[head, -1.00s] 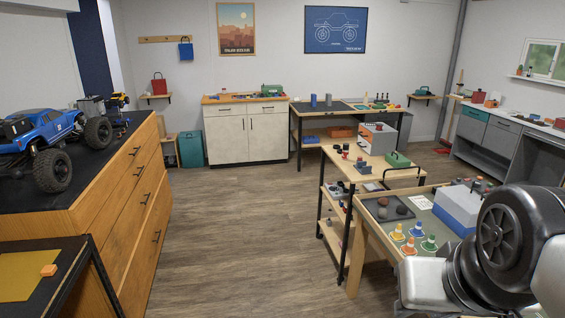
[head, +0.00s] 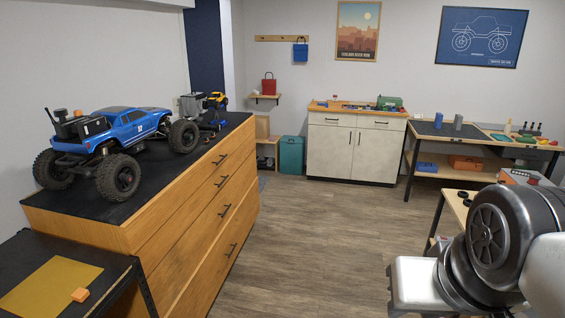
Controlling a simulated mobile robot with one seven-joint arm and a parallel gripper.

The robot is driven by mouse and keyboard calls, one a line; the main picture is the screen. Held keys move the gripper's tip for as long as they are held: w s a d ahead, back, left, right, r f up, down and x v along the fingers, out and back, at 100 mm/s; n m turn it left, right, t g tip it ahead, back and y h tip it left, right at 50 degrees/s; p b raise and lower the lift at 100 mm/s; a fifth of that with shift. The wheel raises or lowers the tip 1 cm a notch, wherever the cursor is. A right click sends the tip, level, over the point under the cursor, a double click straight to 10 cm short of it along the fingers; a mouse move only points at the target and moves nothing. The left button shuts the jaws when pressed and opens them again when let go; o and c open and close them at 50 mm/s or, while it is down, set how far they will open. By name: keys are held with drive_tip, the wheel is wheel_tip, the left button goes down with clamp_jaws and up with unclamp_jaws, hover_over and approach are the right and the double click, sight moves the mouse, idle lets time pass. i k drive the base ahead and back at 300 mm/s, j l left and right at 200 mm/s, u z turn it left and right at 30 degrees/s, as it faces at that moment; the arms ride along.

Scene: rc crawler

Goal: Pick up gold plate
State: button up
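A flat gold plate (head: 52,287) lies on the black top of a low table (head: 103,262) at the lower left of the head view. Its lower edge is cut off by the frame. A small orange block (head: 80,295) sits at its right edge. Part of my arm shows at the lower right, far across the picture from the plate. I cannot make out the gripper's fingers in this view.
A wooden drawer cabinet (head: 195,215) with a blue RC truck (head: 118,133) on its black top stands just behind the low table. The wood floor (head: 325,240) is clear in the middle. A pale cabinet (head: 352,150) and workbench (head: 480,142) stand at the back.

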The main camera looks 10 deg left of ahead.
sight(61, 281)
drive_tip(key=i+j+u, duration=0.1)
drive_tip(key=i+u, duration=0.55)
drive_tip(key=u, duration=0.25)
drive_tip(key=i+l+u, duration=0.2)
drive_tip(key=i+u, duration=0.15)
drive_tip(key=u, duration=0.15)
drive_tip(key=i+u, duration=0.25)
drive_tip(key=u, duration=0.25)
drive_tip(key=i+u, duration=0.25)
drive_tip(key=u, duration=0.25)
drive_tip(key=i+l+u, duration=0.2)
drive_tip(key=u, duration=0.3)
drive_tip(key=i+l+u, duration=0.3)
